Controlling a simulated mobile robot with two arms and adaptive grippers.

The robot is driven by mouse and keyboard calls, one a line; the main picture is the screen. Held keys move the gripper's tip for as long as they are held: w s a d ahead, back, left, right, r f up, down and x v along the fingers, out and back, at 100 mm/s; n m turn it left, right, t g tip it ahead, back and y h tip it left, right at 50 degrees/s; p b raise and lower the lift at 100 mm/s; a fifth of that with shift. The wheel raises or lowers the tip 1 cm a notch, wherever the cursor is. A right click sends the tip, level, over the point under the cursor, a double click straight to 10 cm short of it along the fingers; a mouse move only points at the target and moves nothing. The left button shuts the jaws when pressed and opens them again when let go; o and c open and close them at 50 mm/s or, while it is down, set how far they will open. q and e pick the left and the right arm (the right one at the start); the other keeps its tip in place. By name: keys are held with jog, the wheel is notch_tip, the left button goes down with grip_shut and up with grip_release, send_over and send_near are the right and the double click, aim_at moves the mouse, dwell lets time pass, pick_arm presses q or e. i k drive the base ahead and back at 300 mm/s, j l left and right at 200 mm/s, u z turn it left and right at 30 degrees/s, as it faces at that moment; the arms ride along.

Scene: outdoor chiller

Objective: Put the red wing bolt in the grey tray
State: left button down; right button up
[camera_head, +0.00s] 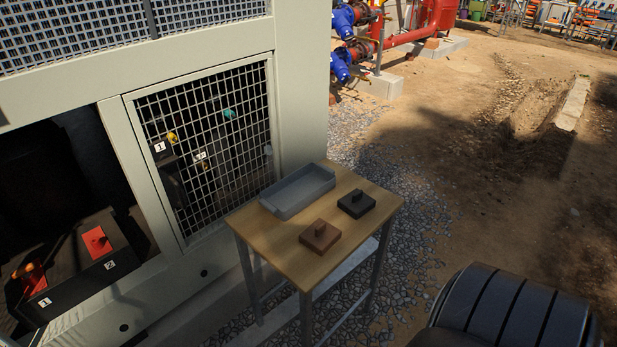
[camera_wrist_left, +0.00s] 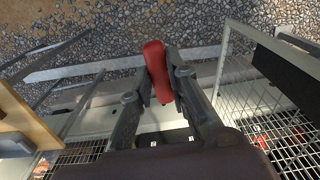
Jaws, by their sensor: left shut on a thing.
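In the left wrist view my left gripper (camera_wrist_left: 160,88) is shut on a long red piece with a rounded end, which looks like the red wing bolt (camera_wrist_left: 155,62). It is held above the ground, with gravel behind it. The grey tray (camera_head: 292,208) lies on the far left part of a small wooden table in the head view; it looks empty. My left gripper does not show in the head view, and my right gripper is in neither view.
The table (camera_head: 275,243) also bears a brown block with a knob (camera_head: 320,236) and a black one (camera_head: 356,204). A chiller cabinet with a mesh door (camera_head: 215,140) stands close at left. An open bay there holds red parts (camera_head: 97,242) by labels 1 and 2. Gravel surrounds the table.

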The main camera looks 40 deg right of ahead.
aim_at(287, 202)
jog(key=z, duration=1.7)
jog(key=i+j+z, duration=0.15)
jog(key=j+z, duration=0.2)
jog(key=j, duration=0.15)
jog(key=i+j+z, duration=0.15)
jog(key=j+z, duration=0.15)
jog(key=j, duration=0.2)
jog(key=j+z, duration=0.35)
jog(key=j, duration=0.2)
jog(key=i+j, duration=0.2)
jog(key=i, duration=0.25)
